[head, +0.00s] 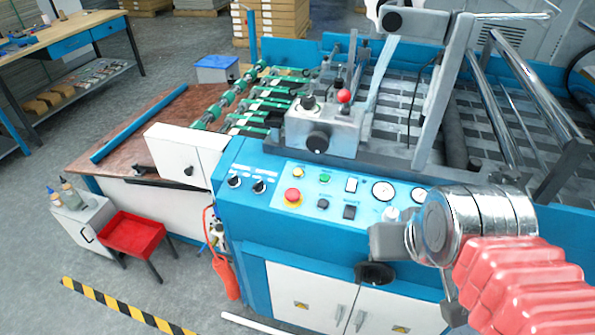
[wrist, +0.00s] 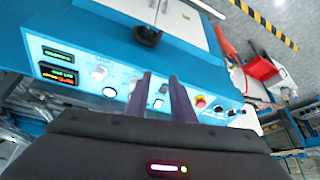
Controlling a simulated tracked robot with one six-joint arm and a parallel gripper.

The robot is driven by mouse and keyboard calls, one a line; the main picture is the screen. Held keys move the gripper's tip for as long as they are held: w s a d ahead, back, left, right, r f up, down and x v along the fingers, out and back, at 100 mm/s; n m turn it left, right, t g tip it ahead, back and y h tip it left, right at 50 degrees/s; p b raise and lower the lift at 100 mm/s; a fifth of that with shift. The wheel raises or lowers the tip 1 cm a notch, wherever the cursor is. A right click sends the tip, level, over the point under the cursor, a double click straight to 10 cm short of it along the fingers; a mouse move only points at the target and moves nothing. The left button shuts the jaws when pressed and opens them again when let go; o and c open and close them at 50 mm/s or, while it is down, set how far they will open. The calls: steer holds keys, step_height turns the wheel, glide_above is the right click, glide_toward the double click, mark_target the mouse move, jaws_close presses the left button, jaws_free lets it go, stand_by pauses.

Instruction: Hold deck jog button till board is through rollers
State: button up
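The control panel (head: 335,195) runs along the front of the blue laminating machine. It carries a red mushroom button (head: 292,196), a yellow button (head: 298,172), a green button (head: 325,178), black buttons and switches, and round gauges (head: 383,190). The labels are too small to read, so I cannot tell which button is the deck jog. My gripper (wrist: 160,77) has its two dark fingers apart with nothing between them, over the panel in the wrist view. Its fingers partly cover the controls there. In the head view my arm hides the panel's right end.
A black knob (head: 375,273) sticks out below the panel. Rollers (head: 455,135) and a raised frame stand above the deck at right. Green feed belts (head: 270,105) lead from a brown board (head: 185,125) at left. A red tray stand (head: 133,235) is on the floor.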

jaws_close()
stand_by(1.0)
